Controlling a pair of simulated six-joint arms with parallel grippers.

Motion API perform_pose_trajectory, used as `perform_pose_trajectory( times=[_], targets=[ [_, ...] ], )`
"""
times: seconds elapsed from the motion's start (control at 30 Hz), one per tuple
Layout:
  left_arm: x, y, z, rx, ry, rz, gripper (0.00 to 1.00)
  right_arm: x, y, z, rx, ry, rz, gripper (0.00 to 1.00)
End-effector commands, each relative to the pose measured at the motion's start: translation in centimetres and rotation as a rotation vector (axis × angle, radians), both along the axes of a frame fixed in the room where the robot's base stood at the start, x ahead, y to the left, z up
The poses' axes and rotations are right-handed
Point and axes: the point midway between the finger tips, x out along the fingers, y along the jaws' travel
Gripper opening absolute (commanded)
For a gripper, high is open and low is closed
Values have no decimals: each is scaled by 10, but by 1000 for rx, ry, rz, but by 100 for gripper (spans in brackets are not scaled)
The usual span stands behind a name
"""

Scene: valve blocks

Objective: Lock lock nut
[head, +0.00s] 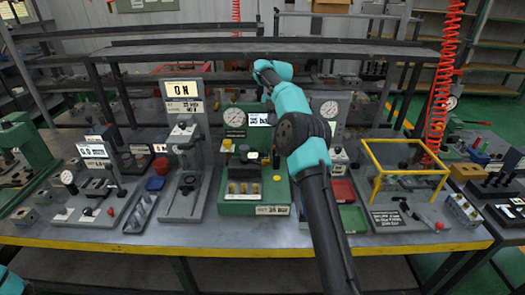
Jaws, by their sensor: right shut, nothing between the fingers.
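My right arm rises from the bottom, right of centre, and reaches over the bench. Its gripper (266,80) is small and dark at the arm's far end, above the back of the bench, shut with nothing visible in it. Only a teal bit of my left arm shows at the bottom left corner; its gripper is out of view. A green valve test block (238,209) stands at bench centre with brass parts (243,188) and a round gauge (233,116). My right arm covers part of its right side. I cannot pick out the lock nut at this size.
A yellow frame (405,146) stands at right beside a red coiled hose (440,80). A shelf rail (150,52) crosses behind. The front edge strip is mostly clear.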

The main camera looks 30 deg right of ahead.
Motion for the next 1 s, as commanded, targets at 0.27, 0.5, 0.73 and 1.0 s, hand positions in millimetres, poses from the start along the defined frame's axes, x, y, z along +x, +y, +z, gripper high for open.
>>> perform_pose_trajectory(
  times=[0.27, 0.5, 0.73, 1.0],
  targets=[
    [0, 0, 0, 0, 0, 0, 0, -2, 3, -11, -1, 2, 0, 0],
    [0, 0, 0, 0, 0, 0, 0, -5, 9, -33, 0, 2, 0, 0],
    [0, 0, 0, 0, 0, 0, 0, -10, 17, -62, -1, 3, 1, 0],
    [0, 0, 0, 0, 0, 0, 0, -17, 31, -95, -1, 0, 2, 0]
  ],
)
